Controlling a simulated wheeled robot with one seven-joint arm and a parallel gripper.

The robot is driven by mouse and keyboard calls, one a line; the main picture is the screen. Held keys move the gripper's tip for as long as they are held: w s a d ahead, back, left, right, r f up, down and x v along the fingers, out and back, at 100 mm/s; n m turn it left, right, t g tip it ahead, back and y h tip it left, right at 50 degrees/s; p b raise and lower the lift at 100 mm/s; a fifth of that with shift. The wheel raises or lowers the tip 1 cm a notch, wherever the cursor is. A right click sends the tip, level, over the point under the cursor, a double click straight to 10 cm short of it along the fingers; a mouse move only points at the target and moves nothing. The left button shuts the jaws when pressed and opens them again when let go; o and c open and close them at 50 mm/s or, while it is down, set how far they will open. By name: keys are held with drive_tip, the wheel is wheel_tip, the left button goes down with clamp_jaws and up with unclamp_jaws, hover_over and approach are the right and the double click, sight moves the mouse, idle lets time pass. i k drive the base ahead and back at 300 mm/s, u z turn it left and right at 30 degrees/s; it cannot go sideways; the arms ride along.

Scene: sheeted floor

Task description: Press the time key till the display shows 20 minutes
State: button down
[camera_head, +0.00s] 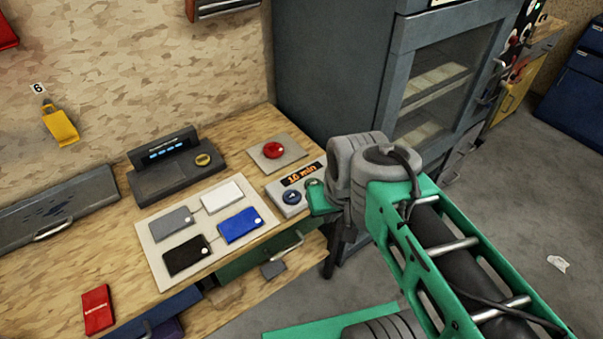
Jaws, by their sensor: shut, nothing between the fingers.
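A light grey timer box (278,190) sits on the wooden bench near its right end. Its dark display (300,174) shows orange text that reads 10 min. A blue round key (292,197) and a green round key (314,183) are on the face below the display. I cannot read any labels on the keys. My gripper (331,268) is shut and empty, pointing down in front of the bench's right edge. It is right of and nearer than the timer box, apart from both keys. My wrist stands close to the box's right side.
A red round button on a plate (273,150) lies behind the timer. Left are a board with several coloured cards (155,240) and a dark console (172,172). A red packet (97,310) lies at the front left. A grey cabinet (325,75) stands behind.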

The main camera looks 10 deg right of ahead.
sight(291, 196)
drive_tip(key=u, duration=0.05)
drive_tip(key=k, duration=0.5)
drive_tip(key=u, duration=1.8)
drive_tip(key=i, duration=1.35)
drive_tip(key=z, duration=1.75)
